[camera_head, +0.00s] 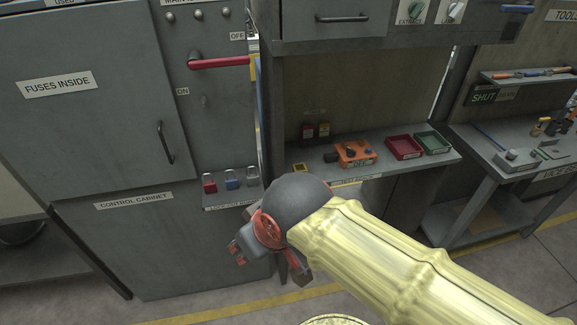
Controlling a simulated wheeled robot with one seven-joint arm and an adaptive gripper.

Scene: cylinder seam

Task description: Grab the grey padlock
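The grey padlock (252,176) stands on a small ledge (232,200) at the front of the control cabinet. It is the rightmost of three padlocks in a row, beside a blue padlock (231,180) and a red padlock (209,183). My gripper (288,268) shows in part below and to the right of the ledge, behind my dark wrist and yellow arm. It is apart from the grey padlock. Its fingers are mostly hidden, so I cannot tell whether they are open or shut.
The control cabinet (130,240) fills the left, with a red lever (218,62) above the ledge. A bench (375,168) to the right holds an orange box (356,152), a red tray (404,147) and a green tray (432,142). A second bench (490,150) stands far right.

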